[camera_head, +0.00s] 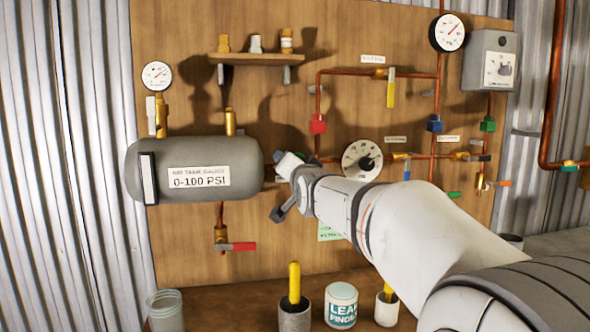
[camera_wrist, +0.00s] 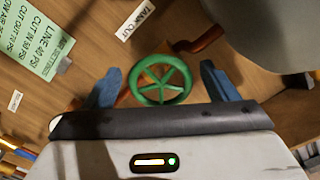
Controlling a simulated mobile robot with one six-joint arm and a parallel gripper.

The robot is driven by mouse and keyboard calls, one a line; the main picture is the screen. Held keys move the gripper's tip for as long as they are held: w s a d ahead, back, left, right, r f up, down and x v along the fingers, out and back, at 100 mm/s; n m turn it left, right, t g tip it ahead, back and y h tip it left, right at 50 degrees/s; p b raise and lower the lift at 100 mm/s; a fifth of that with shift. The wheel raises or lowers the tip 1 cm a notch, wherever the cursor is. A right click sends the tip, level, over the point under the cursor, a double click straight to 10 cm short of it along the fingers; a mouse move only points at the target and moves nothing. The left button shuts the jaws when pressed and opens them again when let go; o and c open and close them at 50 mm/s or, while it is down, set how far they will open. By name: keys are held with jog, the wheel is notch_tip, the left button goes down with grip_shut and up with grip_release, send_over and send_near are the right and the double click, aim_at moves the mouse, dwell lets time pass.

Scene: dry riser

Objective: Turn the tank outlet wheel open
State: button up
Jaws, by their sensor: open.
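The tank outlet wheel (camera_wrist: 162,80) is a green spoked handwheel, seen face-on in the wrist view beside a "TANK OUT" label (camera_wrist: 135,20). My gripper (camera_wrist: 160,84) is open, with one blue finger on either side of the wheel and a gap at each side. I cannot tell how deep the fingers reach around the rim. A copper pipe (camera_wrist: 205,40) runs from the wheel toward the tank.
A wooden panel (camera_head: 190,30) carries copper pipes, a pressure gauge (camera_head: 156,75), a dial regulator (camera_head: 362,160) and several coloured valves. A red-handled drain valve (camera_head: 237,246) hangs below the tank. Cups and a leak-finder tub (camera_head: 341,304) stand on the bench. A green note (camera_wrist: 40,40) is nearby.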

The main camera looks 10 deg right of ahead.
jog(key=s, duration=0.7)
jog(key=shift+s+b, duration=0.3)
jog(key=shift+s, duration=0.1)
